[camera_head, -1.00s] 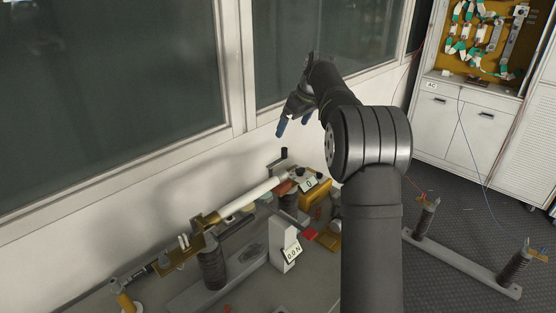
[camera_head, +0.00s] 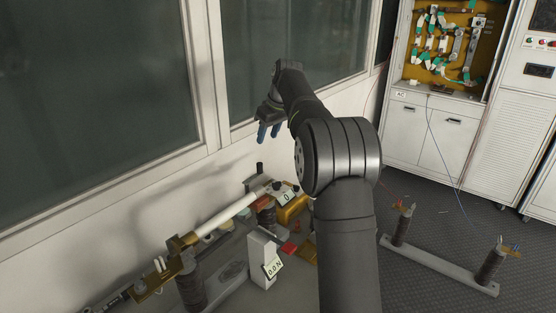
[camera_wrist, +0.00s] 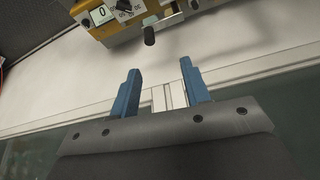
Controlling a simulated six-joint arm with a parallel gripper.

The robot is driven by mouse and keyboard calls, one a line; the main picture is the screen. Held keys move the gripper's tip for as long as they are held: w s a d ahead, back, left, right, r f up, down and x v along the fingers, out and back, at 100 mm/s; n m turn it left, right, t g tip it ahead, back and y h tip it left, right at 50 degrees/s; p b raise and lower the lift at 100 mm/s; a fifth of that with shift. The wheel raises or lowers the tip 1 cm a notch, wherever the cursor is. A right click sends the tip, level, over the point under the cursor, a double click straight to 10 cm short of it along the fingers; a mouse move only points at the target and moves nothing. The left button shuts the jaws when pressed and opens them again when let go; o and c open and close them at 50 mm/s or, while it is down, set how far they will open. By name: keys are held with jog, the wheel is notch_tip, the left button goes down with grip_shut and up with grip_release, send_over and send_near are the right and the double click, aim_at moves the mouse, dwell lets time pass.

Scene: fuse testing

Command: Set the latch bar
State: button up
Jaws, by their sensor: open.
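My gripper (camera_head: 268,133) is open and empty, above and behind the fuse test rig at the window wall. In the wrist view its two blue fingers (camera_wrist: 161,88) are apart, with only wall and window frame between them. On the rig a white tube (camera_head: 226,212) lies tilted between brass fittings (camera_head: 183,242) on dark ribbed insulators (camera_head: 191,287). A yellow unit (camera_head: 292,208) with a display reading 0 stands at its far end. A black knob (camera_wrist: 149,36) projects from that unit in the wrist view. I cannot tell which part is the latch bar.
A white gauge (camera_head: 263,258) reading 0.0 N stands in front of the tube. A low stand with two insulators (camera_head: 440,266) is on the floor at right. White cabinets (camera_head: 428,130) stand behind it. The window wall (camera_head: 215,165) is close behind the rig.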

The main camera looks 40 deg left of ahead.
aim_at(260, 164)
jog(key=w+a+f+m+t, duration=0.1)
jog(key=a+f+m, duration=0.1)
jog(key=f, duration=0.3)
jog(key=w+a+f+m+t, duration=0.1)
jog(key=a+f+m, duration=0.2)
jog(key=f, duration=0.2)
jog(key=w+a+f+m+h, duration=0.1)
jog(key=a+f+m, duration=0.1)
jog(key=f, duration=0.3)
jog(key=shift+w+a+f+m+t, duration=0.2)
jog(key=shift+w+f+m+t, duration=0.1)
jog(key=shift+f+t, duration=0.1)
grip_shut()
